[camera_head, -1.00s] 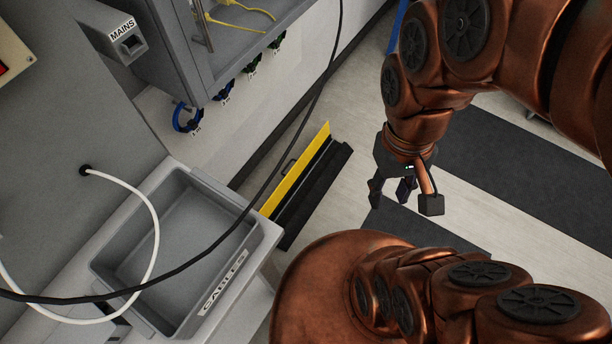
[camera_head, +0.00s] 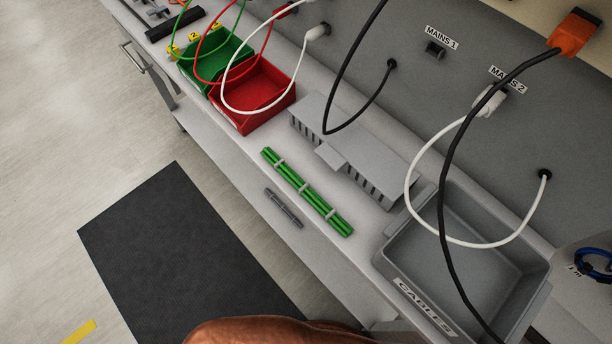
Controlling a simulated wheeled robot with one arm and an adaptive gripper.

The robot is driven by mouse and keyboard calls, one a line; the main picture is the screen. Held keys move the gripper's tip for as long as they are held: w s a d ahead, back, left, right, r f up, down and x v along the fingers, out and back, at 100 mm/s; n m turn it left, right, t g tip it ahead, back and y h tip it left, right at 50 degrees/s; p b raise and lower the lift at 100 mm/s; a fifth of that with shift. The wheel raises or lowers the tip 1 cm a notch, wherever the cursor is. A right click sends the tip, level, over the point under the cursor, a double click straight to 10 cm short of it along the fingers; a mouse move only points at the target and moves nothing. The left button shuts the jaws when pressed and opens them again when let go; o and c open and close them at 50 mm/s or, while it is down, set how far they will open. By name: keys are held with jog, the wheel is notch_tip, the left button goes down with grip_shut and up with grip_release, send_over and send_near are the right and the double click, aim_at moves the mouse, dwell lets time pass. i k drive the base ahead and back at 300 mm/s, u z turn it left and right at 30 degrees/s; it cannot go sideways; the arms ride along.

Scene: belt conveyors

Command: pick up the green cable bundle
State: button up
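The green cable bundle (camera_head: 306,192) lies on the light grey bench (camera_head: 225,155). It is a long straight bundle held by several pale ties, and it lies slantwise in the picture. It is between a grey slotted box (camera_head: 345,150) and a smaller grey bundle (camera_head: 283,208). Nothing touches it from above. My gripper is outside the current view. Only a copper-coloured part of my own body shows at the bottom edge.
A grey tray labelled CABLES (camera_head: 425,268) stands right of the bundle. A red bin (camera_head: 262,92) and a green bin (camera_head: 214,60) stand up-left. White and black cables (camera_head: 446,190) loop over the tray. A dark mat (camera_head: 185,250) lies on the open floor.

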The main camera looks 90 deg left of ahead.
aim_at(303, 189)
jog(key=u, duration=3.75)
jog(key=k, duration=1.3)
jog(key=u, duration=1.2)
jog(key=i, duration=1)
jog(key=z, duration=0.65)
jog(key=i, duration=0.35)
jog(key=z, duration=0.45)
